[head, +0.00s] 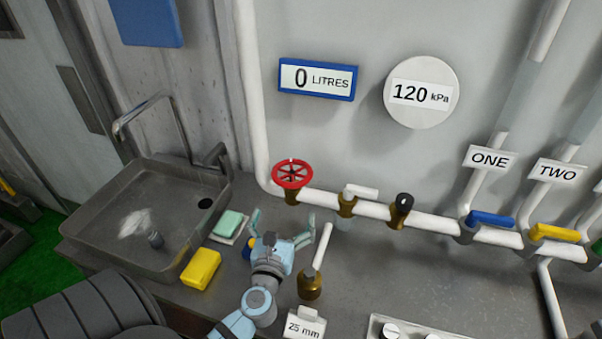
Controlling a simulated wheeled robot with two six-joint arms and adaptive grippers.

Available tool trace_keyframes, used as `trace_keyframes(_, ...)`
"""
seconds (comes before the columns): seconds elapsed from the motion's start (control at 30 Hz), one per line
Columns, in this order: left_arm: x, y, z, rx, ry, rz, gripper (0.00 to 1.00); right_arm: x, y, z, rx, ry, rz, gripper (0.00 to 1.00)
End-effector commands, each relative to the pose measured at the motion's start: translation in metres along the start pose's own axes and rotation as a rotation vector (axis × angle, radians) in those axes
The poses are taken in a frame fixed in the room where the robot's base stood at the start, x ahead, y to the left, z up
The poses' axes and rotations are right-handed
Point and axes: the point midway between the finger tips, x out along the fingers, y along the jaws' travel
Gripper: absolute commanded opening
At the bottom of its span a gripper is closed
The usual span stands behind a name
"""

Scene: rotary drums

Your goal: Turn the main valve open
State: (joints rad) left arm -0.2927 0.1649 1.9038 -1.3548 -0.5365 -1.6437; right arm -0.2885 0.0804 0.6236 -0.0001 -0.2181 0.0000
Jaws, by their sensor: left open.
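A red handwheel valve (303,184) sits on a brass body on the white pipe, just right of the vertical pipe at the wall. I take it as the main valve. My left gripper (283,219) is open below the red wheel, its two fingers spread apart and pointing up towards it. It appears empty and does not look in contact with the wheel. The display (318,80) reads 0 litres and the round gauge (421,93) reads 120 kPa. My right gripper is not in view.
A sink (95,215) with a tap is at left. A green sponge (229,223) and yellow sponge (201,269) lie beside my gripper. A brass fitting with a white lever (323,247) stands close at its right. Blue (490,219) and yellow (555,232) lever valves are further right.

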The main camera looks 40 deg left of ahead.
Motion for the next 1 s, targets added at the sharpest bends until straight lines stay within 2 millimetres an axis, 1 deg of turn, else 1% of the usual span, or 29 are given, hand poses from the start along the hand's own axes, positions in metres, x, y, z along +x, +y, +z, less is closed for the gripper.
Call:
trace_keyframes(0.07, 0.014, 0.0, 0.002, 0.001, -0.002, 0.001, 1.0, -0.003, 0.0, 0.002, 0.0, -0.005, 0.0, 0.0)
trace_keyframes(0.17, 0.041, 0.0, 0.002, 0.0, -0.002, 0.001, 1.0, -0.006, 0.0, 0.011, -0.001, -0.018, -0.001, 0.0)
trace_keyframes(0.3, 0.084, 0.001, 0.003, -0.001, -0.003, 0.004, 1.0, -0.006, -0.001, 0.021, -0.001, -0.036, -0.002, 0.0)
trace_keyframes(0.4, 0.109, 0.001, 0.001, -0.003, 0.0, 0.004, 1.0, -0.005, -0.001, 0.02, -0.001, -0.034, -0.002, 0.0)
trace_keyframes(0.5, 0.125, 0.001, 0.001, -0.003, 0.0, 0.003, 1.0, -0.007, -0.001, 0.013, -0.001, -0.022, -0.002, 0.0)
trace_keyframes(0.63, 0.135, 0.001, 0.001, -0.004, 0.0, 0.003, 1.0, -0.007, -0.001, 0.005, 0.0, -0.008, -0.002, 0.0)
trace_keyframes(0.87, 0.136, 0.001, 0.0, -0.005, 0.001, 0.002, 1.0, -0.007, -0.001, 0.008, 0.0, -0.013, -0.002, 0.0)
trace_keyframes(0.9, 0.136, 0.001, 0.0, -0.005, 0.001, 0.002, 0.98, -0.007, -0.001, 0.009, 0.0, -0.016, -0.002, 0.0)
trace_keyframes(0.97, 0.136, 0.001, 0.0, -0.005, 0.001, 0.002, 0.89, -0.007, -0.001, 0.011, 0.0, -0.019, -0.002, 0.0)
trace_keyframes(1.0, 0.136, 0.001, 0.0, -0.005, 0.001, 0.002, 0.82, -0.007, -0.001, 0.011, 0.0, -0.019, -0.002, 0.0)
